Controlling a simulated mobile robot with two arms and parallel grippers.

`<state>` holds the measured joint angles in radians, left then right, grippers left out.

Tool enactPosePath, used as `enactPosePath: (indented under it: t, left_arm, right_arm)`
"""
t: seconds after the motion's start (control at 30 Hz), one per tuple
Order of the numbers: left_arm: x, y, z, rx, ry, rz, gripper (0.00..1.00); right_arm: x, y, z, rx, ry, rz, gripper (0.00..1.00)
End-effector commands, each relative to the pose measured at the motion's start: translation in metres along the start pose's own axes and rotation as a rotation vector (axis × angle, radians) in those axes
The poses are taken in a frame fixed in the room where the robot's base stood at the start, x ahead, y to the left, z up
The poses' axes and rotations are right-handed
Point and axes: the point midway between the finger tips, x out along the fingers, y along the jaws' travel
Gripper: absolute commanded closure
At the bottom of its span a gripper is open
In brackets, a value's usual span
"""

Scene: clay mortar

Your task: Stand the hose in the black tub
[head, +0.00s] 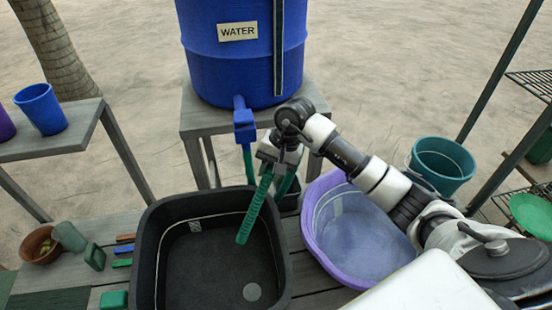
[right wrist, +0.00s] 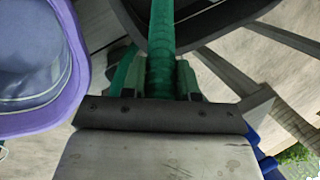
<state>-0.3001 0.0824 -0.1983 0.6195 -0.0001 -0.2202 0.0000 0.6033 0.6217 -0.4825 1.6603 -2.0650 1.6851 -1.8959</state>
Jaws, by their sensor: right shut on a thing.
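The green ribbed hose (head: 254,208) slants down and left from my right gripper (head: 272,163), its lower end over the right part of the black tub (head: 146,262). I cannot tell whether that end touches the tub floor. My right gripper is shut on the hose's upper part, behind the tub's back right corner. In the right wrist view the hose (right wrist: 161,45) runs up from between the fingers (right wrist: 159,88), towards the dark tub rim (right wrist: 212,28). My left gripper is not in view.
A blue water barrel (head: 233,70) with a blue tap (head: 244,122) stands behind the tub on a grey stand. A purple basin (head: 318,235) sits right of the tub, under my right arm. A brown pot (head: 38,245) and small coloured blocks lie to the left.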

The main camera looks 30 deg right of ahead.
Motion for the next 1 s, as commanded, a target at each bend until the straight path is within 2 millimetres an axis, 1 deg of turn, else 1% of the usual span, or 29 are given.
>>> enactPosePath:
  t: [0.03, 0.1, 0.5, 0.73, 1.0]
  left_arm:
    - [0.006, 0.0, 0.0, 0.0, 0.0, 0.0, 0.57]
    - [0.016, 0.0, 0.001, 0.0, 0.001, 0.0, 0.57]
    - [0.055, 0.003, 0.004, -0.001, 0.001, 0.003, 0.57]
    - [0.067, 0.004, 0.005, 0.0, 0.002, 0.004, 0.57]
    - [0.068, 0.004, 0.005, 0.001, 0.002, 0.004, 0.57]
  right_arm:
    - [0.009, 0.0, 0.001, -0.001, 0.0, -0.002, 0.9]
    - [0.019, 0.001, 0.003, -0.001, 0.001, -0.001, 0.9]
    - [0.063, 0.001, 0.015, -0.002, 0.001, -0.001, 0.9]
    - [0.076, 0.0, 0.02, -0.001, 0.001, -0.002, 0.9]
    - [0.079, -0.001, 0.022, -0.001, 0.0, -0.002, 0.9]
